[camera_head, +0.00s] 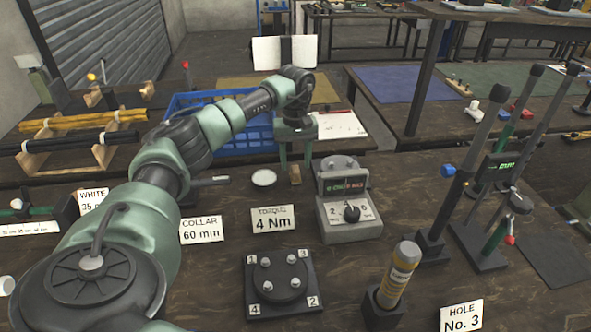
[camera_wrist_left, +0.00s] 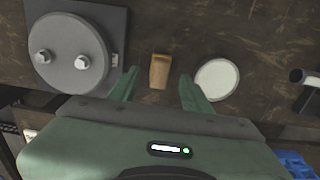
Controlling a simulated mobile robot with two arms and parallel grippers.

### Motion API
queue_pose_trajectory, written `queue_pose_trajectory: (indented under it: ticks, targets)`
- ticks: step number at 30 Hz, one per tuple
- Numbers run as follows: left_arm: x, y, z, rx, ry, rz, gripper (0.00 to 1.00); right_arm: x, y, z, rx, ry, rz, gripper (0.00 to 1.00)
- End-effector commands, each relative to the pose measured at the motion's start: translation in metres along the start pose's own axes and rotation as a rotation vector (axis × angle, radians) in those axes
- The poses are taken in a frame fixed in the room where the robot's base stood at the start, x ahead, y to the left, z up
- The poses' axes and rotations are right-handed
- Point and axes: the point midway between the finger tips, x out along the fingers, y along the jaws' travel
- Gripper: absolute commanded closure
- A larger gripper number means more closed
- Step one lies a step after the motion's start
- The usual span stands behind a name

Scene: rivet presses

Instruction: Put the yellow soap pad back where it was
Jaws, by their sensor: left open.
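A small ochre-yellow block (camera_head: 295,174), which looks like the soap pad, sits on the dark bench in the head view. It also shows in the left wrist view (camera_wrist_left: 160,71), just ahead of and between the fingertips. My left gripper (camera_head: 296,159) is open and points down over the bench by the block. Its two green fingers (camera_wrist_left: 158,84) stand apart with nothing held between them. I cannot tell how high the fingertips are above the block. My right gripper is not in view.
A white round dish (camera_head: 264,178) lies just left of the block. A grey torque device (camera_head: 347,208) stands close on its right. The blue crate (camera_head: 222,124) is behind. A "4 Nm" sign (camera_head: 273,219) and a bolted flange (camera_head: 279,282) are in front.

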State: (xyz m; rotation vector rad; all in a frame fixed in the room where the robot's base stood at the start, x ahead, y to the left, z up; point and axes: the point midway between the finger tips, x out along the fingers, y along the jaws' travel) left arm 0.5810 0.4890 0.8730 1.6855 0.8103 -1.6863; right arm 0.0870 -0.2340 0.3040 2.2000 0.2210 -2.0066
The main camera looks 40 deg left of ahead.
Motion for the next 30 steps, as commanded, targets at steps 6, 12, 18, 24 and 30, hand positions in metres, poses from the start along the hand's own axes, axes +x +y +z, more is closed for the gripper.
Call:
queue_pose_trajectory:
  ticks: [6, 12, 18, 24, 30]
  targets:
    - [-0.05, 0.001, -0.001, 0.0, 0.002, 0.004, 0.52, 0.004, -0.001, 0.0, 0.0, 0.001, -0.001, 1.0]
    - [-0.079, 0.001, 0.0, 0.0, 0.0, 0.002, 0.52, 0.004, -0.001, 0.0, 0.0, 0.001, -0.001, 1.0]
    - [-0.087, 0.0, 0.0, 0.001, -0.001, 0.001, 0.52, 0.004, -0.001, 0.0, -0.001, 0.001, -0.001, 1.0]
    - [-0.087, 0.0, 0.0, 0.001, -0.001, 0.0, 0.52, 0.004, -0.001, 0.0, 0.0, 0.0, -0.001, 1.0]
    - [-0.087, 0.0, 0.0, 0.001, -0.001, 0.0, 0.52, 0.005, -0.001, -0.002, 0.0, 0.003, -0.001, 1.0]
